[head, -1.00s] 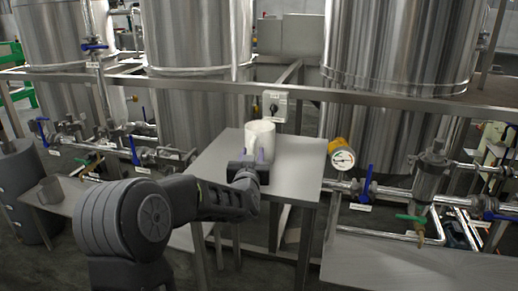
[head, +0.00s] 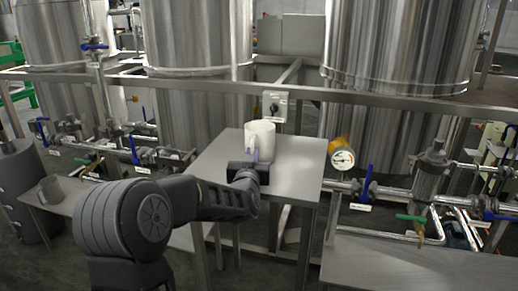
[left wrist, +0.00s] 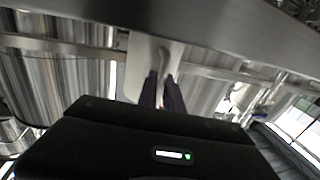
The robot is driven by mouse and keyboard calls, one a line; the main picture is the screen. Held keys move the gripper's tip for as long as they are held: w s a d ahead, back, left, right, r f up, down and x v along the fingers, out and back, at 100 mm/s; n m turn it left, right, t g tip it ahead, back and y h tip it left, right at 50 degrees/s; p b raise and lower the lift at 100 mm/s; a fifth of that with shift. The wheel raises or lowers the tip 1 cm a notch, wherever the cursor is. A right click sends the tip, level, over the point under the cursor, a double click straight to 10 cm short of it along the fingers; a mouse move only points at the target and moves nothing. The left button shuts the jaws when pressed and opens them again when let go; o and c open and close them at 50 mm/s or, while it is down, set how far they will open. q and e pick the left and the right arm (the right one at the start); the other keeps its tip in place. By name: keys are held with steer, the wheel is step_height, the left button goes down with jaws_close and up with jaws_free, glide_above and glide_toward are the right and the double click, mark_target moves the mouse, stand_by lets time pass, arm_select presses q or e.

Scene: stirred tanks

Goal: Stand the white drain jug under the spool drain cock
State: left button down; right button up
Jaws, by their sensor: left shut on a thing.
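The white drain jug (head: 262,136) is upright at the grey side table in the middle of the head view. I cannot tell whether its base touches the table top. My left gripper (head: 252,156) is at the jug's near left side, shut on its handle. In the left wrist view, the jug (left wrist: 150,52) lies beyond the two dark fingers (left wrist: 162,88), with its handle between them. A drain cock with a green lever (head: 410,217) is below the pipe spool (head: 430,170) at the right. My right gripper is not in view.
The grey table (head: 295,178) has bare room right of the jug. A gauge (head: 342,156) and a blue-handled valve (head: 368,182) are between it and the green lever. A grey bench top (head: 410,265) is at front right. A steel rail (head: 300,92) crosses behind.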

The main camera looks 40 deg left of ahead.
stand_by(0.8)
